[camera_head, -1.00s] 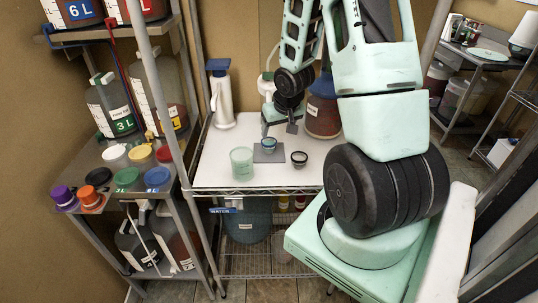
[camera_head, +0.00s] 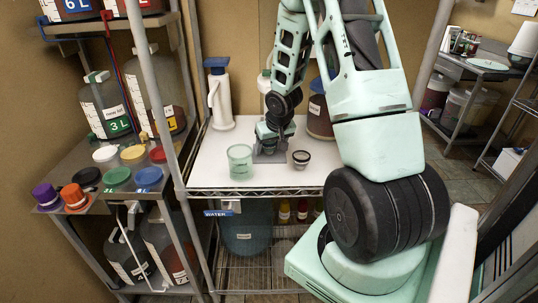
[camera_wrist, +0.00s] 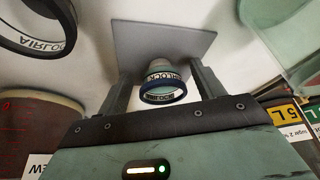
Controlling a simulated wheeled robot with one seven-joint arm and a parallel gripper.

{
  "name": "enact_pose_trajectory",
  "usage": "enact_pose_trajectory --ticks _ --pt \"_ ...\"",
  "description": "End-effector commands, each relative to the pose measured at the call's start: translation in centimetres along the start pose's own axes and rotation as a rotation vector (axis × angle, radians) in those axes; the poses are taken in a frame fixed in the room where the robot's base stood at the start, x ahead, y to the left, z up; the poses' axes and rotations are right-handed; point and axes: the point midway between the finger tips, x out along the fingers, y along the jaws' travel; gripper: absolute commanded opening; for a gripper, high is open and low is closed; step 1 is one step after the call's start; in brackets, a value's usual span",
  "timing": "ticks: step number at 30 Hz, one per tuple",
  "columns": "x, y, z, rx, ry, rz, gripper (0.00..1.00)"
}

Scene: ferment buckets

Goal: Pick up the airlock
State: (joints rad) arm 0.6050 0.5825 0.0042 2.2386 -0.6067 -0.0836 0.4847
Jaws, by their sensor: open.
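In the wrist view, an airlock (camera_wrist: 160,82), a small teal cup with a dark blue ring and lettering reading "LOCK", stands between my fingers over a grey square pad (camera_wrist: 155,38). My gripper (camera_wrist: 161,72) is open, with one finger on each side of it. I cannot tell whether either finger touches it. In the head view, my gripper (camera_head: 269,146) is low over the grey pad (camera_head: 268,158) and hides most of the airlock. A second, black-ringed airlock (camera_head: 301,159) stands to the right on the white shelf; it shows at upper left in the wrist view (camera_wrist: 38,38).
A green beaker (camera_head: 240,162) stands left of the pad on the white shelf top (camera_head: 210,172). A white pump bottle (camera_head: 221,100) and a dark jug (camera_head: 319,115) stand behind. The left rack holds coloured lids (camera_head: 117,177) and several jugs. The shelf front is clear.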

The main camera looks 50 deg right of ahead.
Motion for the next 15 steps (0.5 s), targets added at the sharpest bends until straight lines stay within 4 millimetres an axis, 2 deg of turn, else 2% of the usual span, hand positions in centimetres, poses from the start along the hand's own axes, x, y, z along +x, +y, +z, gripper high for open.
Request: enact_pose_trajectory --ticks 1,7,8,12,13,15 --pt "0.52 0.01 0.05 0.000 0.001 0.000 0.68" --pt "0.35 0.00 -0.05 0.000 0.001 0.000 0.68" --pt "0.35 0.00 -0.05 0.000 0.000 0.000 0.65" --pt "0.34 0.00 -0.04 0.000 0.000 0.000 0.26" --pt "0.34 0.00 -0.04 0.000 0.000 0.000 0.22" --pt "0.34 0.00 -0.04 0.000 0.000 0.000 0.22"
